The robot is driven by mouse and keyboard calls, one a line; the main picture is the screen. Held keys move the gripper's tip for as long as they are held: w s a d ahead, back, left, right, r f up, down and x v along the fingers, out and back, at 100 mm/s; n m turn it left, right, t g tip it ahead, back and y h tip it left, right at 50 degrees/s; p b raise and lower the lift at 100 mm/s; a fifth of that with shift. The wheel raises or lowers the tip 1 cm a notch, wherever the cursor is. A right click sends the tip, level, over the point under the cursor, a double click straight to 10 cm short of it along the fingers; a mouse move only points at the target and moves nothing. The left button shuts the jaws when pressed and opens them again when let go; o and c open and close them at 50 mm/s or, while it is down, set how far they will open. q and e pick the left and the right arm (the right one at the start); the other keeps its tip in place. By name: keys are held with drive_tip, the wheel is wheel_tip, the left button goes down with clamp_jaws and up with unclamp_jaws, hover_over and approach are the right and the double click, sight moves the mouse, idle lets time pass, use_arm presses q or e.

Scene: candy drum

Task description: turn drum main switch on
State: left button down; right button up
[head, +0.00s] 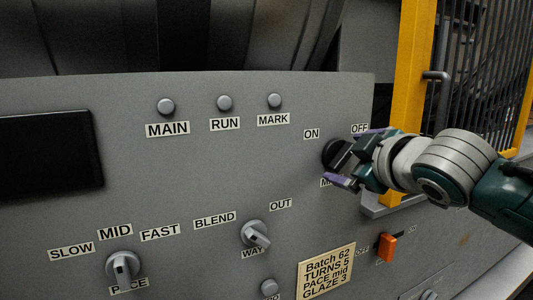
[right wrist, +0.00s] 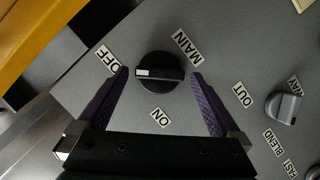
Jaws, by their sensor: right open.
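The main switch is a round black knob (head: 331,152) at the right of the grey panel, partly hidden by my gripper in the head view. The ON label (head: 311,134) is at its upper left and the OFF label (head: 360,129) at its upper right. In the right wrist view, the white mark on the black knob (right wrist: 163,84) points to the OFF side, away from the ON label (right wrist: 160,117). My right gripper (head: 348,157) is open, its purple fingers on either side of the knob with visible gaps. I cannot tell whether they touch it. My left gripper is not in view.
An orange switch (head: 386,247) sits below my right gripper. The WAY knob (head: 255,234) and the PACE knob (head: 122,267) are lower left. A yellow guard post (head: 414,70) stands just right of the panel. A note plate (head: 325,271) is at the bottom.

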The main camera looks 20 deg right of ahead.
drive_tip(key=c, duration=1.2)
drive_tip(key=shift+c, duration=0.2)
